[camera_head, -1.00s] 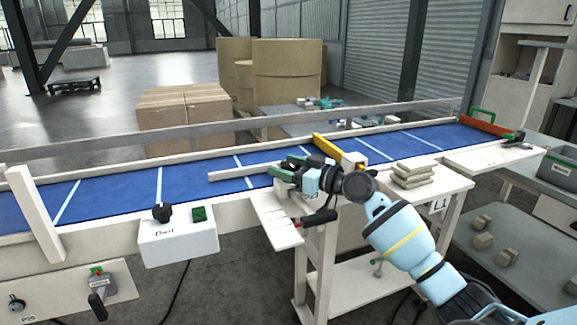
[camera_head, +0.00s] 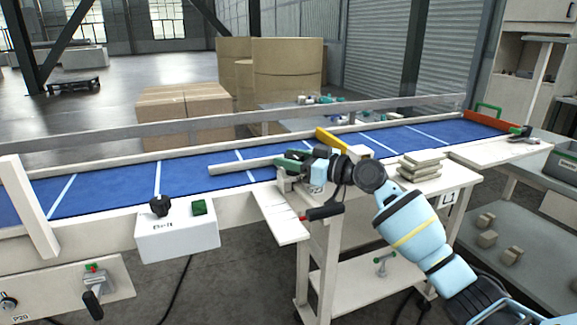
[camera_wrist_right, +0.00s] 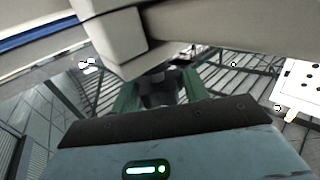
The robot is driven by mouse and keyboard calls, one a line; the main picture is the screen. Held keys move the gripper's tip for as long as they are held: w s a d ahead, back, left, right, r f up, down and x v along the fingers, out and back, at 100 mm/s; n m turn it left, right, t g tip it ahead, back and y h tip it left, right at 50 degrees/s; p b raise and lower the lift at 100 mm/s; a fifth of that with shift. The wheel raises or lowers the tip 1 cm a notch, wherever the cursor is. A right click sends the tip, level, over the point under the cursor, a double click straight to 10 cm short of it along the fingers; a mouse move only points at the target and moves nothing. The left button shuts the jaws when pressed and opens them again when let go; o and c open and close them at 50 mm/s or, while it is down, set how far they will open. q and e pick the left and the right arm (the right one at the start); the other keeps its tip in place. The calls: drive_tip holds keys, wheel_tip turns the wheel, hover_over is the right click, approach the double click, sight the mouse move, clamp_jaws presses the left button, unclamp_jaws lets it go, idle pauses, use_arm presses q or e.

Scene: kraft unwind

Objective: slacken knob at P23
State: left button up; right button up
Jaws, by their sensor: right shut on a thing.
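My right gripper (camera_head: 290,163) reaches in from the right to the near edge of the blue belt. In the right wrist view its green fingers (camera_wrist_right: 159,92) are shut on a dark knob (camera_wrist_right: 158,88). The knob sits under a pale block (camera_wrist_right: 110,40), which hides its upper part. In the head view the gripper and the pale bracket hide the knob. A pale bar (camera_head: 240,166) extends left from there over the belt. I cannot read a P23 label. My left gripper is not in view.
The blue belt (camera_head: 110,190) runs across. A white control box (camera_head: 177,235) with a black dial stands on its near side. A red-and-black handle (camera_head: 322,212) sticks out below my right gripper. Stacked pale blocks (camera_head: 419,167) lie to the right.

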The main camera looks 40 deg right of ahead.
drive_tip(key=n+g+y+b, duration=0.1)
drive_tip(key=y+b, duration=0.1)
drive_tip(key=b, duration=0.1)
drive_tip(key=shift+f+b, duration=0.4)
drive_tip(key=shift+r+n+g+y+b, duration=0.1)
drive_tip(key=shift+n+g+y+b, duration=0.5)
drive_tip(key=shift+n+y+b, duration=0.25)
drive_tip(key=shift+a+r+n+g+y+b, duration=0.1)
drive_tip(key=shift+n+g+y+b, duration=0.45)
drive_tip(key=shift+g+y+b, duration=0.1)
drive_tip(key=shift+r+n+g+y+b, duration=0.1)
drive_tip(key=shift+n+g+y+b, duration=0.2)
drive_tip(key=shift+n+g+y, duration=0.6)
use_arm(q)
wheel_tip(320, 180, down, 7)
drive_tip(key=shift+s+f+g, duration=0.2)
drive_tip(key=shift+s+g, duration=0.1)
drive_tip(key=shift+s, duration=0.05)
use_arm(e)
drive_tip(key=shift+n+g, duration=0.3)
drive_tip(key=shift+g, duration=0.25)
drive_tip(key=shift+s+g+y, duration=0.1)
drive_tip(key=shift+g+y, duration=0.2)
drive_tip(key=shift+y, duration=0.1)
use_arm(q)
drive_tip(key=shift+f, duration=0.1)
use_arm(e)
drive_tip(key=shift+a, duration=0.1)
drive_tip(key=o, duration=0.8)
drive_tip(key=shift+o, duration=0.6)
